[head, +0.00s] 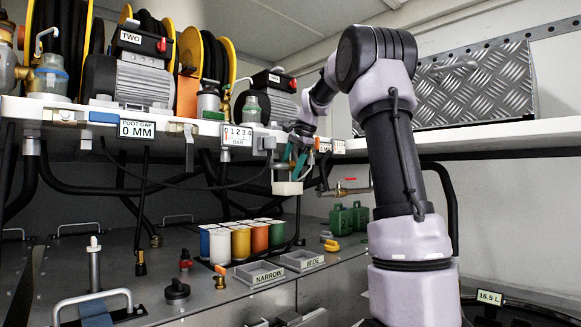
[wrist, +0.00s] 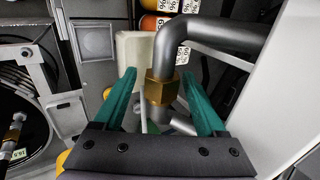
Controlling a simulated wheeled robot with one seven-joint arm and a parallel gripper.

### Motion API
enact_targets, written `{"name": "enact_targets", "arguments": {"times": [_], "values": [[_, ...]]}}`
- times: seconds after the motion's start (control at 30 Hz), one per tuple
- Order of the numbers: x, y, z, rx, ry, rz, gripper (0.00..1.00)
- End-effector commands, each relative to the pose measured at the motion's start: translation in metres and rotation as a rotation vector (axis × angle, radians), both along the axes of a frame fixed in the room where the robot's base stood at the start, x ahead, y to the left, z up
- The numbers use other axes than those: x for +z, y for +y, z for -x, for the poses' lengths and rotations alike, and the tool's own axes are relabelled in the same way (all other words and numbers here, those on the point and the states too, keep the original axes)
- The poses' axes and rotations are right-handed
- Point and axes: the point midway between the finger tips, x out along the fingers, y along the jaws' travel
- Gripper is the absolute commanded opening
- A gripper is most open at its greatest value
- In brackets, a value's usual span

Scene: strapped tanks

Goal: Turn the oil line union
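The brass hex union (wrist: 162,88) sits on a grey metal pipe (wrist: 205,32) that bends to the right in the wrist view. My gripper (wrist: 160,84) has its two green fingers on either side of the union. The fingers look open, with a narrow gap at the left; at the right I cannot tell whether the finger touches. In the head view my gripper (head: 293,160) is under the shelf edge, above a small white cup (head: 287,187). The union cannot be made out there.
The white shelf (head: 450,141) carries motors and hose reels (head: 207,60). Black hoses (head: 85,191) hang below it. A brass valve with a red handle (head: 345,190) is just right of the gripper. Coloured cylinders (head: 240,240) and trays (head: 259,274) stand on the lower deck.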

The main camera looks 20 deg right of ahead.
Motion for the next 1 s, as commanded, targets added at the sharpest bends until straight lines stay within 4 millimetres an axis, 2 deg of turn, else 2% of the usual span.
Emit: {"name": "enact_targets", "arguments": {"times": [0.33, 1.0], "values": [[0.004, 0.001, 0.001, 0.003, -0.003, -0.002, 0.8], [0.045, -0.008, 0.023, 0.003, -0.006, 0.0, 0.8]]}}
